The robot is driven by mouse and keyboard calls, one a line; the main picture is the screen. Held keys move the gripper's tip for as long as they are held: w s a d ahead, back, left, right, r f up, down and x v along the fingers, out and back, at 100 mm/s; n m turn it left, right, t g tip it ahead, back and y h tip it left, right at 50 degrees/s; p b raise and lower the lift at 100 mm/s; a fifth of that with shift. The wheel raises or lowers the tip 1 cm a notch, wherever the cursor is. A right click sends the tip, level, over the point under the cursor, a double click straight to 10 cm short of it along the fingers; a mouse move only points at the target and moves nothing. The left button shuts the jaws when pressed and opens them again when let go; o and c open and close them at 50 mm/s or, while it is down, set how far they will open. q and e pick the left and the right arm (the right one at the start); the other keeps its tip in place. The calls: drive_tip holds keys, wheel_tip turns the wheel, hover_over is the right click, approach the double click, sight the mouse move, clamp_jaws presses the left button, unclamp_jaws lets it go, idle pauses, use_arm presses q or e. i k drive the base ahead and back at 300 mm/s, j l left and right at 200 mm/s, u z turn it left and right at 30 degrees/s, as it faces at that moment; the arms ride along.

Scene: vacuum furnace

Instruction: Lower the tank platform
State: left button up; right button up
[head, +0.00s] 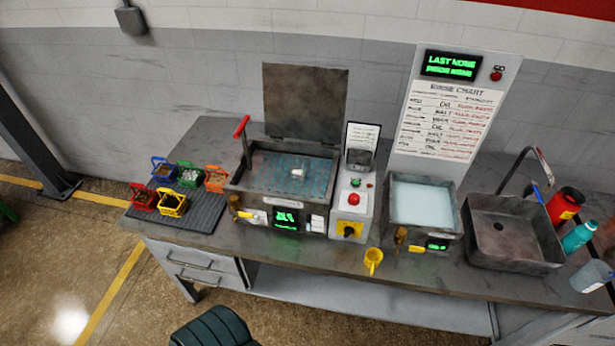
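The metal tank (233,187) stands on the workbench left of centre, with its lid (305,102) standing open at the back. Inside is a teal, grid-like surface (275,173), which may be the platform; a small white item (298,172) shows on it. I cannot tell the platform's exact height. A lever with a red handle (241,126) rises at the tank's left side, its handle well above the rim. A green display (286,219) is on the tank's front. Neither of my grippers is in view.
Several small coloured baskets, one yellow (173,204), stand on a dark mat (205,213) at left. A control box (352,212), a second basin (397,222), a sink (513,231) and bottles (565,205) are to the right. A yellow cup (373,262) stands near the front edge.

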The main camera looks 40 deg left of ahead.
sight(265, 170)
drive_tip(key=u, duration=1.95)
drive_tip(key=i+j+z, duration=0.15)
drive_tip(key=z, duration=0.25)
